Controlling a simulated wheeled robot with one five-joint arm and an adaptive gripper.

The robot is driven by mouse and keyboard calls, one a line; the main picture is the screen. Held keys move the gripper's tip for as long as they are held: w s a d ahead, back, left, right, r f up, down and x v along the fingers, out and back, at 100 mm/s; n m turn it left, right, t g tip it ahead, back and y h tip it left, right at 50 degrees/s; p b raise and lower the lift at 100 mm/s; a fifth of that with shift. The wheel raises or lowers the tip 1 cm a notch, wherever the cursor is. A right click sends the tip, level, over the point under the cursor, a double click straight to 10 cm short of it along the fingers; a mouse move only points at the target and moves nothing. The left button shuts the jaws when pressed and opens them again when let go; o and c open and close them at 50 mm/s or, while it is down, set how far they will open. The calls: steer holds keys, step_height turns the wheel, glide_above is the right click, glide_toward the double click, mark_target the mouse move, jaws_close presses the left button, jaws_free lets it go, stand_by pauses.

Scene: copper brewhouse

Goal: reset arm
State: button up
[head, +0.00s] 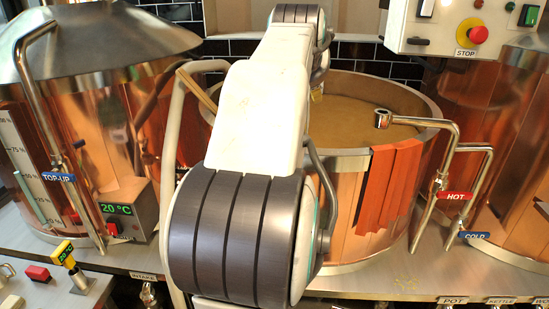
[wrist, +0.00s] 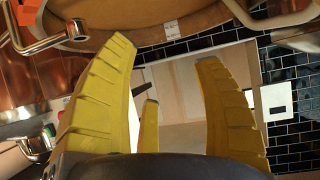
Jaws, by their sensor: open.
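My gripper (wrist: 165,52) shows in the wrist view with its yellow ribbed fingers spread wide apart. It is open, and nothing is between the fingers. In the head view my arm rises through the middle of the picture and reaches away toward the open copper vat (head: 343,158). The arm covers part of the vat, and the gripper is mostly hidden behind it there. The vat holds a tan surface, and its rim also shows at the top of the wrist view (wrist: 140,37). I cannot tell the gripper's exact height over the vat.
A red cloth (head: 389,185) hangs over the vat's front. Pipes labelled HOT (head: 453,196) and COLD (head: 476,235) stand at the right. A control box with a red stop button (head: 478,34) hangs at upper right. A domed copper vessel (head: 100,40) with a TOP-UP pipe (head: 59,177) stands left.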

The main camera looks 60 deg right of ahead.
stand_by(0.3)
steer(key=w+a+f+n+t+y, duration=0.15)
steer(key=w+a+f, duration=0.3)
steer(key=a, duration=0.45)
steer(key=w+a+f+n+t+y, duration=0.1)
steer(key=w+a+f+n+y, duration=0.3)
steer(key=a, duration=0.4)
steer(key=w+a+f+n+t+y, duration=0.1)
steer(key=w+a+f+n, duration=0.1)
steer(key=w+a+f, duration=0.55)
steer(key=s+a+f+n+g+y, duration=0.1)
steer(key=s+a+f+n, duration=0.1)
steer(key=s+a+f, duration=0.2)
steer(key=s+a+f+n+g+y, duration=0.1)
steer(key=s+a+f, duration=0.3)
steer(key=a, duration=0.5)
steer(key=s+a+f+n+g+y, duration=0.1)
steer(key=s+a+f+n+y, duration=0.2)
steer(key=a, duration=0.3)
steer(key=shift+s+a+f+n, duration=0.35)
steer(key=shift+s+f+n, duration=0.15)
steer(key=shift+f, duration=0.25)
